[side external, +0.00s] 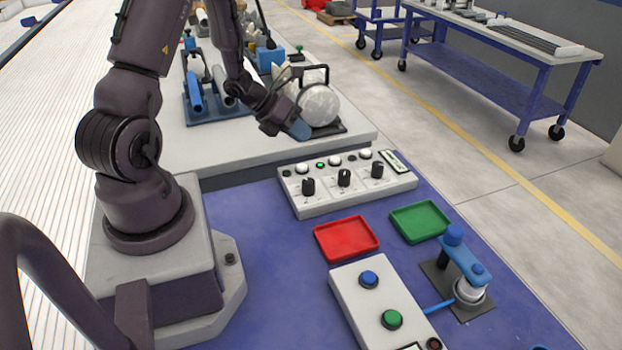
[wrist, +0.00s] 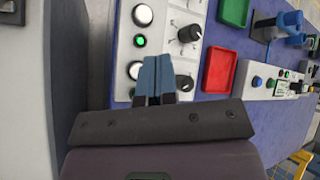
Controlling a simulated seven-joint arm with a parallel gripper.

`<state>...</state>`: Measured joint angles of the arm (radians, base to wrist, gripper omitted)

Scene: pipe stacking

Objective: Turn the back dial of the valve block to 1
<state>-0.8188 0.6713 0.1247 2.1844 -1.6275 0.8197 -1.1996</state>
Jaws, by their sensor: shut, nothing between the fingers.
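The valve block (side external: 330,203) is a white box with three black dials in a row: a left dial (side external: 308,187), a middle dial (side external: 344,178) and a right dial (side external: 376,170). The dial settings and printed numbers are too small to read. My gripper (side external: 301,131) has blue fingertips, pressed together and empty, and appears above the block's far side, clear of the dials. In the wrist view, the shut fingertips (wrist: 157,76) cover part of the block. One dial (wrist: 184,83) shows just right of them, another (wrist: 190,33) farther up; the third is hidden.
White buttons (side external: 334,160) and a lit green lamp (wrist: 139,41) line the block. A red tray (side external: 346,239) and green tray (side external: 419,222) lie near it. A button box (side external: 378,305) and a blue clamp (side external: 463,262) stand nearer. A round grey housing (side external: 319,104) stands behind my gripper.

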